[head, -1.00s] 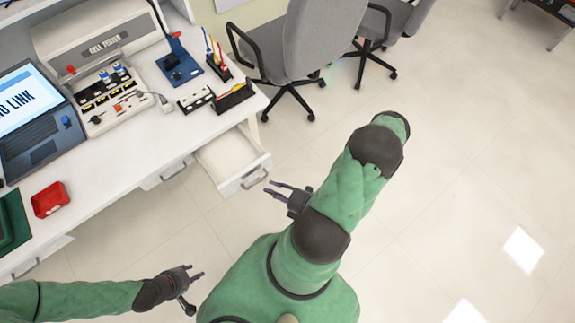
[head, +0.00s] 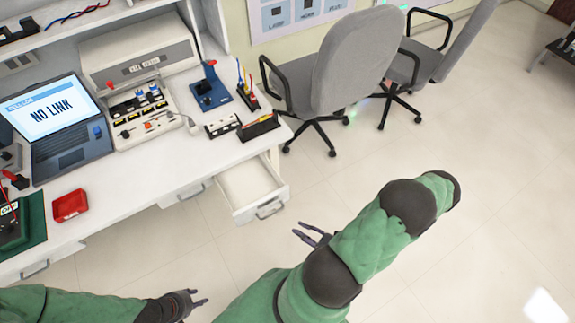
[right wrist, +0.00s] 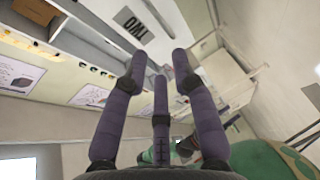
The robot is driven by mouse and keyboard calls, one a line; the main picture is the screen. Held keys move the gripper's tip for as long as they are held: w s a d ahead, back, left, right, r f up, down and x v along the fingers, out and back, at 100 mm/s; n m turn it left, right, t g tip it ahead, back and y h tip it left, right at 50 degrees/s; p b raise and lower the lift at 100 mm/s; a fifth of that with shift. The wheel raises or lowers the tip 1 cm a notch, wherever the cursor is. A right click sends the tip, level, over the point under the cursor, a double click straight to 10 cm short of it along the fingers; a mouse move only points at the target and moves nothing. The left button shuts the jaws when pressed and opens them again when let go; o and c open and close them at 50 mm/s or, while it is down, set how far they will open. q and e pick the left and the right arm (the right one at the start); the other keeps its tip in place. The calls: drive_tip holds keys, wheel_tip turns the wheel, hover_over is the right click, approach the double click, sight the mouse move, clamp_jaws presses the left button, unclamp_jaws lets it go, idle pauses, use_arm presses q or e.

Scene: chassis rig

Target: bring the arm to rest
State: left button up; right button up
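My left gripper (head: 199,298) is at the bottom of the head view, beside the desk's front edge. Its fingers are apart with nothing between them. My right gripper (head: 302,234) is over open floor, to the right of the open drawer and partly hidden behind my right arm. Its purple fingers are spread and empty; they also show in the right wrist view (right wrist: 158,62), pointing toward the upper wall and shelves. Neither gripper touches anything.
The white desk (head: 125,190) bears a laptop (head: 62,130), a cell tester (head: 140,55), a red tray (head: 70,205) and a green mat (head: 36,222). An open drawer (head: 250,190) juts out at its right end. Grey chairs (head: 345,65) stand behind.

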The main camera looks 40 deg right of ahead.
drive_tip(key=a+n+g+y, duration=0.6)
drive_tip(key=a+n+y, duration=0.3)
drive_tip(key=a+n, duration=0.3)
drive_tip(key=s+a+f+n+g, duration=0.1)
drive_tip(key=s+a+n+g, duration=0.15)
drive_tip(key=n+g, duration=0.45)
drive_tip(key=s+a+f+n+g, duration=0.25)
drive_tip(key=n+g, duration=0.25)
drive_tip(key=n, duration=0.5)
drive_tip(key=w+a+n+t+h, duration=0.2)
drive_tip(key=w+n+h, duration=0.5)
drive_tip(key=w+n, duration=0.6)
drive_tip(key=a+n, duration=0.1)
drive_tip(key=n, duration=0.7)
drive_tip(key=shift+r+n+t+h, duration=0.25)
drive_tip(key=shift+n+t+h, duration=0.05)
